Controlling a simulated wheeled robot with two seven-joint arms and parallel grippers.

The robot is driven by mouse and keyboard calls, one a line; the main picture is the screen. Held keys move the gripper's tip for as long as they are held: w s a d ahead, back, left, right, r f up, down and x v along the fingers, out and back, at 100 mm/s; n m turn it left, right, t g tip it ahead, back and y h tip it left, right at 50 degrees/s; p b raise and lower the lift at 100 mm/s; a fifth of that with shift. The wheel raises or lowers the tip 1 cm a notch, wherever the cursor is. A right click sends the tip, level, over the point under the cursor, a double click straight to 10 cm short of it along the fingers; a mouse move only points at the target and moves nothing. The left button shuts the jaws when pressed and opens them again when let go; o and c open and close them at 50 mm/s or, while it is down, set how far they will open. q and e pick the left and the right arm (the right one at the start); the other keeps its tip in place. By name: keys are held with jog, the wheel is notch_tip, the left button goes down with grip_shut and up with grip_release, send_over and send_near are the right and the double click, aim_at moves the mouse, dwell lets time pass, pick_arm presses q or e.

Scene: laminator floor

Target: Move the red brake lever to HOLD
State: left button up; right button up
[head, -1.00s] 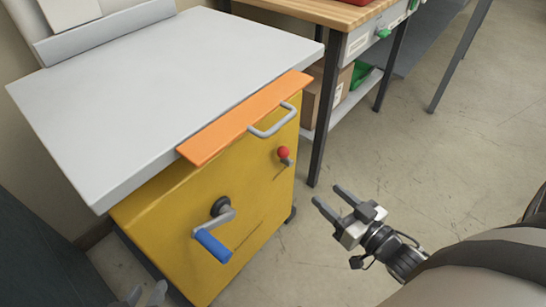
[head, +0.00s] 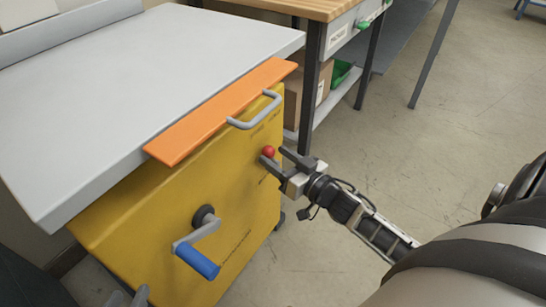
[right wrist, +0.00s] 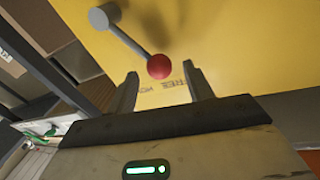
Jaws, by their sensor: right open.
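The brake lever is a red ball knob (head: 268,151) on a thin grey rod, on the yellow cabinet's (head: 160,215) front near its right end. In the right wrist view the red knob (right wrist: 159,66) hangs off a rod from a grey round pivot (right wrist: 103,17). Small dark lettering is printed beside it, too small to read surely. My right gripper (head: 275,157) is open at the lever. Its fingertips (right wrist: 163,82) lie either side of the knob, with gaps; I see no grip on it. My left gripper (head: 128,297) shows only as grey tips at the bottom edge.
A crank with a blue handle (head: 197,261) sticks out of the cabinet left of the lever. A grey loop handle (head: 256,112) and an orange strip (head: 220,112) lie above. A wooden-topped bench (head: 290,8) stands behind. The floor at right is clear.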

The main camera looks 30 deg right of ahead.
jog(key=shift+w+a, duration=0.15)
jog(key=shift+w, duration=0.7)
pick_arm(q)
jog(key=shift+d+r, duration=0.1)
jog(key=shift+r, duration=0.15)
pick_arm(e)
jog(key=shift+w, duration=0.1)
grip_shut()
pick_arm(q)
jog(key=shift+r, duration=0.1)
pick_arm(e)
jog(key=shift+r, duration=0.1)
